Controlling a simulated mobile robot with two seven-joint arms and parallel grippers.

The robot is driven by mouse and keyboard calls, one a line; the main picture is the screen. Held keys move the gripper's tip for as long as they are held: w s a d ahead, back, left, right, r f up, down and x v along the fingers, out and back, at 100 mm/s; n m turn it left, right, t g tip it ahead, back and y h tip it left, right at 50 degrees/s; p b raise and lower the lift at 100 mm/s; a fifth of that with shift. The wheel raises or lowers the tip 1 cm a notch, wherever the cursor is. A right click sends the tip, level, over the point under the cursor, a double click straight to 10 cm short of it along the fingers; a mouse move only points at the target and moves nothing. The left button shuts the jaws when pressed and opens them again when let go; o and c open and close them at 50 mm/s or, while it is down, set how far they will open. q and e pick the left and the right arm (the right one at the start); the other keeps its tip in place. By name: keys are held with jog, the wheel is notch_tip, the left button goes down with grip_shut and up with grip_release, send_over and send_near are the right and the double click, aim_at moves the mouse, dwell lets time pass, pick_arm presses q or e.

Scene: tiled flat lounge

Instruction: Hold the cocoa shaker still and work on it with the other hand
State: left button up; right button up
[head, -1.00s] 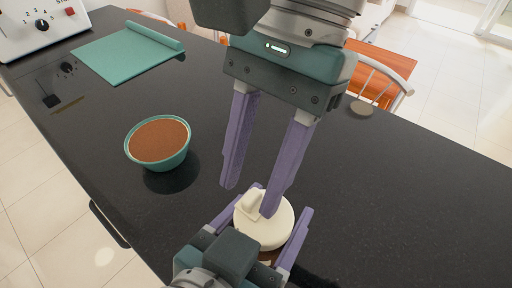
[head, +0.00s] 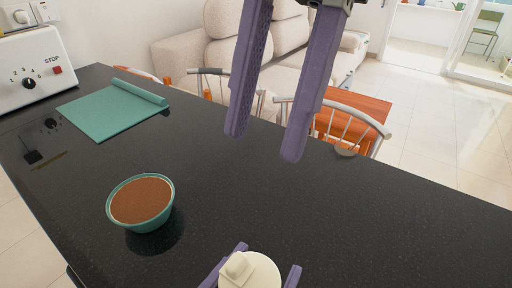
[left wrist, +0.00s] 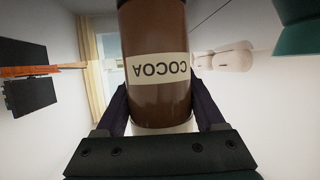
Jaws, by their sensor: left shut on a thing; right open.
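The cocoa shaker shows its round cream lid (head: 262,272) with a raised cream knob at the bottom of the head view. In the left wrist view, its brown body (left wrist: 155,30) carries an upside-down COCOA label. My left gripper (head: 267,258) is shut on the shaker, one finger on each side; the left wrist view shows both fingers (left wrist: 160,108) against it. My right gripper (head: 265,145) is open and empty, its fingers pointing down above the counter, apart from the lid. The shaker's lower body is hidden in the head view.
A teal bowl of brown powder (head: 146,222) stands on the black counter (head: 330,220) at left. A partly rolled teal mat (head: 105,112) and a white appliance (head: 30,70) lie beyond. The right counter is clear.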

pick_arm(q)
jog(key=o, duration=1.5)
